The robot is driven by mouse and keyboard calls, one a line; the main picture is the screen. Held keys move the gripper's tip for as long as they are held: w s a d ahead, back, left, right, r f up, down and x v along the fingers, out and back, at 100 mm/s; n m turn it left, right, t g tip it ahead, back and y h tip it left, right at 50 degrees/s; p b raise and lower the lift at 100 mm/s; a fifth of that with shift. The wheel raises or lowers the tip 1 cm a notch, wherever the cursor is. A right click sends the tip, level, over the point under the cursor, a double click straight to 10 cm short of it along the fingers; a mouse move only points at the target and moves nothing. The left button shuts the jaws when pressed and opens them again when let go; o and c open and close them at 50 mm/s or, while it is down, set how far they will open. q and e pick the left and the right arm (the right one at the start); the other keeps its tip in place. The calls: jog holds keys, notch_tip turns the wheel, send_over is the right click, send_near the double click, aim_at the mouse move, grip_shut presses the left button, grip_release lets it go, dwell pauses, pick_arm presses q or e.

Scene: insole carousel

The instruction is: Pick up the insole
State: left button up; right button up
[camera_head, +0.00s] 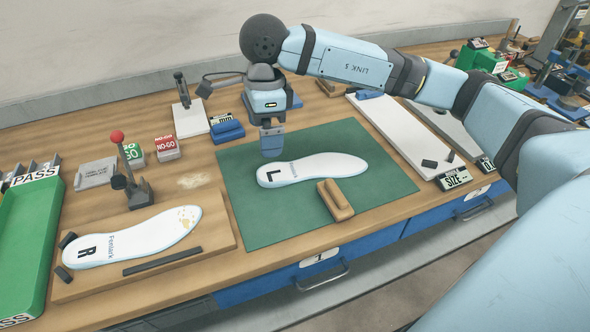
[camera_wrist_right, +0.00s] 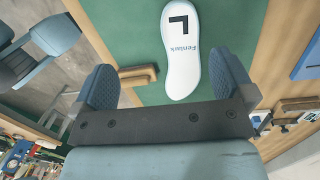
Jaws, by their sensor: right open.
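A white insole marked L (camera_head: 325,170) lies flat on the green mat (camera_head: 270,228). My right gripper (camera_head: 272,142) is above the mat, by the marked end of the insole. Its fingers (camera_wrist_right: 168,88) are open, apart and empty, and the insole shows beyond the gap between them. A second white insole marked R (camera_head: 133,237) lies on a wooden board at the left. I do not see my left gripper in the head view.
A tan block (camera_head: 335,200) lies on the mat close to the L insole. A red-knobbed lever fixture (camera_head: 130,180) stands behind the R insole. A green PASS tray (camera_head: 30,235) is at far left.

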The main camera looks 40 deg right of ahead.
aim_at(275, 175)
jog(key=shift+t+h, duration=0.3)
jog(key=shift+h, duration=0.2)
jog(key=f, duration=0.4)
jog(key=w+d+f+b, duration=0.1)
jog(key=f, duration=0.3)
jog(key=d+f, duration=0.1)
jog(key=f, duration=0.4)
jog(key=shift+w+d+b, duration=0.15)
jog(key=shift+b, duration=0.15)
jog(key=c, duration=1)
